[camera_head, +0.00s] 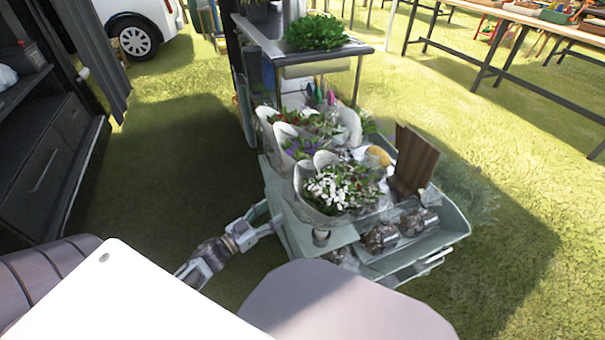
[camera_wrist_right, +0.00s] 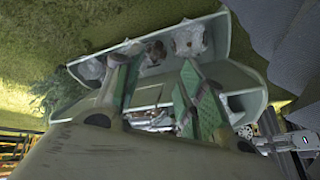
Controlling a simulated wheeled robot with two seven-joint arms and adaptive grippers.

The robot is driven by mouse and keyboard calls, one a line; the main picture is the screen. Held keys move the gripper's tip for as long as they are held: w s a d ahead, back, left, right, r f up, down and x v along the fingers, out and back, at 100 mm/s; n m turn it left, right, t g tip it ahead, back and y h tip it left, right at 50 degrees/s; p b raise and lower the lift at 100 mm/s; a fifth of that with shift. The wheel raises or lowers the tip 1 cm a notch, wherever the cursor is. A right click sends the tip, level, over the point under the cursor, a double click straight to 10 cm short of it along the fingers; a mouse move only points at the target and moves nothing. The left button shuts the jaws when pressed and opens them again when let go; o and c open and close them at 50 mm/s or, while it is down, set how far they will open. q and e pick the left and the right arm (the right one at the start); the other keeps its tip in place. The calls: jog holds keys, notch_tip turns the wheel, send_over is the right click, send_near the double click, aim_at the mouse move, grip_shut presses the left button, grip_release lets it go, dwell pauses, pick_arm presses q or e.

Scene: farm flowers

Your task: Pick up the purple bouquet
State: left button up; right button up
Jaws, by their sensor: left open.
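The purple bouquet (camera_head: 300,148) stands in pale wrapping on the cart in the head view. It is between the white bouquet (camera_head: 342,188) in front and the red-flowered bouquet (camera_head: 297,120) behind, and its lower part is hidden. My left gripper (camera_head: 270,218) is open at the cart's left side, in front of and lower left of the purple bouquet, apart from it. My right gripper (camera_wrist_right: 160,92) shows only in the right wrist view, with its two green-padded fingers spread and no held object visible. I cannot make out the purple bouquet in that view.
The green cart (camera_head: 445,240) holds jars (camera_head: 380,237) and upright brown boards (camera_head: 413,160). A shelf with a leafy plant (camera_head: 315,32) rises behind the bouquets. A dark cabinet (camera_head: 45,160) stands at the left. Grass is open right of the cart.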

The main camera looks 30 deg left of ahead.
pick_arm(q)
jog(key=shift+w, duration=0.1)
jog(key=shift+b+x, duration=1.25)
jog(key=shift+x, duration=2.65)
jog(key=shift+w+d, duration=0.15)
jog(key=shift+w, duration=0.1)
pick_arm(e)
jog(key=shift+m+t+y, duration=0.3)
jog(key=shift+t, duration=0.2)
jog(key=f, duration=0.3)
jog(key=a+f, duration=0.1)
jog(key=f, duration=0.1)
jog(key=shift+f, duration=0.15)
